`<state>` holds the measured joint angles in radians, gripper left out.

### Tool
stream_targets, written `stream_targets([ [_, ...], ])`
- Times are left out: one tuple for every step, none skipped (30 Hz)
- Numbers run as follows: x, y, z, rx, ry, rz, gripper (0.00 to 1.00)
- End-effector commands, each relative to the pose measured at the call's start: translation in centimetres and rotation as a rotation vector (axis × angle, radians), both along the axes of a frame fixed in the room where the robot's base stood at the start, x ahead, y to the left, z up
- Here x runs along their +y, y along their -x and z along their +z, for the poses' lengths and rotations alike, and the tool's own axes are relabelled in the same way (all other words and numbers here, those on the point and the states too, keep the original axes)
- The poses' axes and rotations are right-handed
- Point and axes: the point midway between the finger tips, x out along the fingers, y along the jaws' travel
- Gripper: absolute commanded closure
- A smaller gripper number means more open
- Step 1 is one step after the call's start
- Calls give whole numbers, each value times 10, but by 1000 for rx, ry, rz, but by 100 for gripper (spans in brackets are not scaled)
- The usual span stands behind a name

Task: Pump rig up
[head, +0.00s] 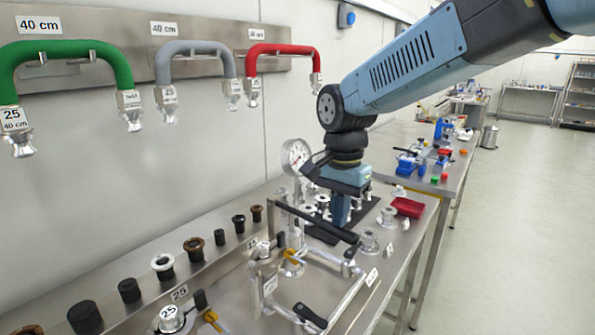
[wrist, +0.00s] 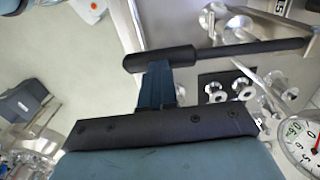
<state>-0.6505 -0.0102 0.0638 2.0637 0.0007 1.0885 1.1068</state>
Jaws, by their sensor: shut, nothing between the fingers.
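The rig stands on the steel bench, with a round pressure gauge (head: 296,155) that also shows at the right edge of the wrist view (wrist: 302,146). A long bar with a black grip (head: 322,222) reaches across its front, and steel pipework (head: 345,292) with yellow levers lies below. My gripper (head: 340,222) points down just behind the grip, shut and empty. In the wrist view my blue fingers (wrist: 157,72) end at the black grip (wrist: 160,59); I cannot tell whether they touch it. A green hose (head: 72,47), a grey hose (head: 195,47) and a red hose (head: 283,49) hang on the wall.
Black and brown plugs (head: 194,250) line the rear ledge. Metal flange fittings (head: 368,240) stand around a dark mat (head: 325,236) near my gripper. A red tray (head: 407,207) sits at the bench's right edge. Another bench (head: 440,188) stands beyond; the floor at right is clear.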

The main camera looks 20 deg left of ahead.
Motion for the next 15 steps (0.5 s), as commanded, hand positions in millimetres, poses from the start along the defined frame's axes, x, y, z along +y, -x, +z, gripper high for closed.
stream_targets([
  [0, 0, 5, -2, -1, 0, 100],
  [0, 0, 7, -2, -1, 0, 100],
  [0, 0, 10, -2, -1, 0, 100],
  [0, 0, 11, 0, -1, 0, 100],
  [0, 0, 12, 0, -1, 0, 100],
  [0, 0, 13, 0, -1, 0, 100],
  [0, 0, 13, 0, -1, 0, 100],
  [0, 0, 13, 0, -1, 0, 100],
  [0, 0, 13, 0, -1, 0, 100],
  [0, 0, 13, 0, -1, 0, 100],
  [0, 0, 13, 0, -1, 0, 100],
  [0, 0, 13, 0, -1, 0, 100],
  [0, 0, 13, 0, 0, 0, 100],
  [0, 0, 13, 0, 0, 1, 100],
  [0, 0, 13, 0, 0, 0, 100],
])
